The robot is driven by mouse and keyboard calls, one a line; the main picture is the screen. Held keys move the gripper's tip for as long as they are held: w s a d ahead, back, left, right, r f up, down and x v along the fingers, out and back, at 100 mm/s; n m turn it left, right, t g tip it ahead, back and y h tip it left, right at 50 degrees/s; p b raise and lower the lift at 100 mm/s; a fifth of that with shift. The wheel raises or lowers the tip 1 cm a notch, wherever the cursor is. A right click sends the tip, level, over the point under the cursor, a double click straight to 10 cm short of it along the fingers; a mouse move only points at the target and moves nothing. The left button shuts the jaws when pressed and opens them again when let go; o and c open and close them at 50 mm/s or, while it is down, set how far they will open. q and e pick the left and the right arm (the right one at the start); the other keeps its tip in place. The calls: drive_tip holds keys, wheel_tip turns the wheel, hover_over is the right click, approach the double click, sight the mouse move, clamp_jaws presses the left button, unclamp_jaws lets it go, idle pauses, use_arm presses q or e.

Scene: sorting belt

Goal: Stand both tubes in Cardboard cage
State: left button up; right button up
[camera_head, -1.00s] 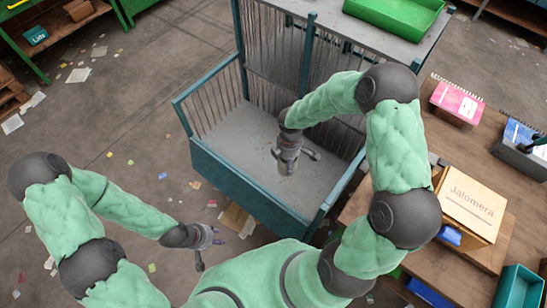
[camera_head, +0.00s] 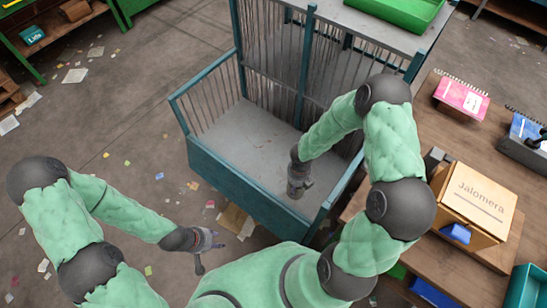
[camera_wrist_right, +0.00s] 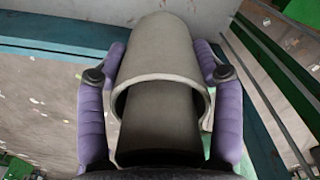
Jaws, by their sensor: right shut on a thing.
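The teal-framed cage (camera_head: 240,189) has barred sides and a grey floor, and its low front panel faces me. My right gripper (camera_head: 299,188) reaches down inside it, near the front right corner. In the right wrist view the gripper (camera_wrist_right: 160,95) has its purple fingers on both sides of a grey-beige tube (camera_wrist_right: 162,50), shut on it. I cannot make out a second tube.
A wooden table (camera_head: 450,105) stands right of the cage, with a box marked Jalomera (camera_head: 480,195), a pink notepad (camera_head: 462,97) and a teal bin (camera_head: 525,290). Paper scraps litter the open floor at left.

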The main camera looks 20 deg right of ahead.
drive_tip(key=shift+w+a+f+b, duration=0.15)
drive_tip(key=shift+w+f+b, duration=1.05)
drive_tip(key=shift+w+f, duration=1.05)
drive_tip(key=shift+w+a+f+b, duration=0.15)
drive_tip(key=shift+w+f+b, duration=1)
drive_tip(key=shift+w+f, duration=1.1)
drive_tip(key=shift+w+a+f+b, duration=0.15)
drive_tip(key=shift+w+f+b, duration=1.05)
drive_tip(key=shift+w+f, duration=1.05)
drive_tip(key=shift+w+r, duration=0.2)
drive_tip(key=shift+r, duration=0.05)
drive_tip(key=shift+f, duration=0.15)
drive_tip(key=o, duration=1.1)
